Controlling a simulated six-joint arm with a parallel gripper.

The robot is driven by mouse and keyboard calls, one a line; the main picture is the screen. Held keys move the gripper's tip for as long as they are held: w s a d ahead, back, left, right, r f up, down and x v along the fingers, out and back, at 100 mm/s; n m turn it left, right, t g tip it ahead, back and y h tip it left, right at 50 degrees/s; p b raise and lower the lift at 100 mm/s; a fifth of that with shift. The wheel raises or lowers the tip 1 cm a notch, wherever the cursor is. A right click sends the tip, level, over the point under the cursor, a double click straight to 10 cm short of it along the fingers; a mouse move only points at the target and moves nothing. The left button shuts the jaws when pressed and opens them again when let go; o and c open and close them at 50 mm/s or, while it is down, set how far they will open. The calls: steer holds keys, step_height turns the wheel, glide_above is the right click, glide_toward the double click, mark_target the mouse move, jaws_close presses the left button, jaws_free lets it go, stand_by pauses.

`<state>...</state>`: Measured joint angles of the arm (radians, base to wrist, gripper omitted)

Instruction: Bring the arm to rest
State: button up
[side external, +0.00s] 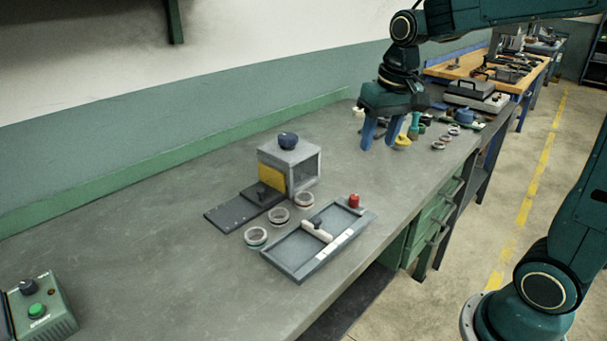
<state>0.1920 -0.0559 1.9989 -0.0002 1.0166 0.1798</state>
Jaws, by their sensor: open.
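My gripper (380,145) points down over the far part of the grey workbench (150,270), with its two blue fingers apart and nothing between them. It is beyond and to the right of the grinder box (289,150), which has a dark knob on top and a yellow panel. Several rings lie on the bench near the box, such as a ring (256,237) beside the tray. The grey tray (290,268) has a divider and a red knob (353,201) at its far corner. Whether the fingertips touch the bench is unclear.
Several small parts, including a yellow piece (402,141) and more rings (438,146), lie close to my gripper on the right. A green control box (42,308) stands at the front left. The bench's left middle is clear. The wall (120,170) runs along the back.

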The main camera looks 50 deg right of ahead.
steer(key=s+a+n+t, duration=0.1)
steer(key=s+a+n, duration=0.1)
steer(key=s, duration=0.6)
steer(key=s+a+n+t, duration=0.2)
steer(key=s+a, duration=0.2)
steer(key=s, duration=0.4)
steer(key=shift+a+t, duration=0.3)
